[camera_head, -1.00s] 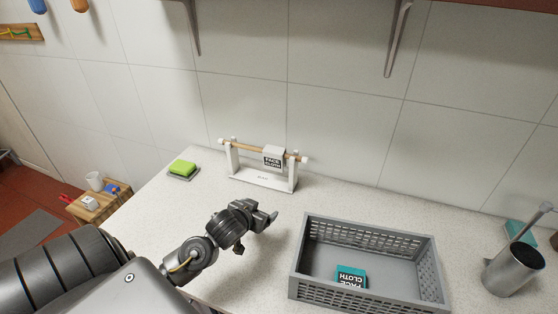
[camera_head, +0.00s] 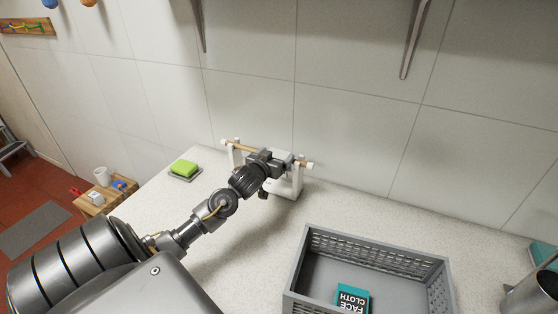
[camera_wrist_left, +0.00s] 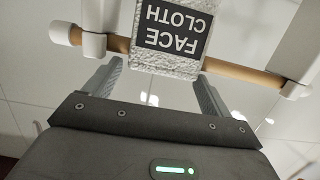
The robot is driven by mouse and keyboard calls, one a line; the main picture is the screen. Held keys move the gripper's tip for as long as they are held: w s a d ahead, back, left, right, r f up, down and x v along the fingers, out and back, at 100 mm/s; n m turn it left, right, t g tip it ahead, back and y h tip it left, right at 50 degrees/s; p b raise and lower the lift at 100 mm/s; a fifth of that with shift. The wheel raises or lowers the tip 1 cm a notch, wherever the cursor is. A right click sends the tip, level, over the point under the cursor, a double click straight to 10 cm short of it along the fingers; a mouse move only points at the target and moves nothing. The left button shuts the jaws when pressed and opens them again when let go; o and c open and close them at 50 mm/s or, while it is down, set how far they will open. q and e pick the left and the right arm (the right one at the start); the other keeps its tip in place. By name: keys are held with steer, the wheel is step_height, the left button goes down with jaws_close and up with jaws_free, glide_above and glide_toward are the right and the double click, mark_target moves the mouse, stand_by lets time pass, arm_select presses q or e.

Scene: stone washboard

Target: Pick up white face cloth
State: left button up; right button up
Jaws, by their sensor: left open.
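The white face cloth (camera_wrist_left: 172,52), with a dark "FACE CLOTH" label, hangs over a wooden rod (camera_wrist_left: 237,75) in the left wrist view. The rod belongs to a white stand (camera_head: 297,182) by the wall. My left gripper (camera_head: 287,161) is at the rod in the head view and mostly hides the cloth there. In the left wrist view its two fingers (camera_wrist_left: 158,76) are open, one toward each side of the cloth's edge, with nothing gripped between them. My right gripper is not in view.
A grey crate (camera_head: 385,241) holding a teal "FACE CLOTH" item (camera_head: 352,298) stands at the front right. A green sponge (camera_head: 184,167) lies on a dish left of the stand. A metal canister (camera_head: 535,292) is at the right edge. The wall is close behind the stand.

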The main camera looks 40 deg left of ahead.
mark_target(280, 152)
arm_select(q)
steer(key=shift+r, duration=0.15)
steer(key=p+x, duration=0.2)
steer(key=x, duration=0.2)
steer(key=shift+w+a+f, duration=0.2)
steer(key=shift+w+f, duration=0.05)
steer(key=shift+w, duration=0.1)
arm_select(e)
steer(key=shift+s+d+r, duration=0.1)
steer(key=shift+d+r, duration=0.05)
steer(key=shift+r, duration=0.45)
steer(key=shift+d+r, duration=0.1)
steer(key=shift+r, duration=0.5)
arm_select(q)
steer(key=shift+f, duration=0.15)
steer(key=c, duration=0.7)
steer(key=shift+c, duration=0.2)
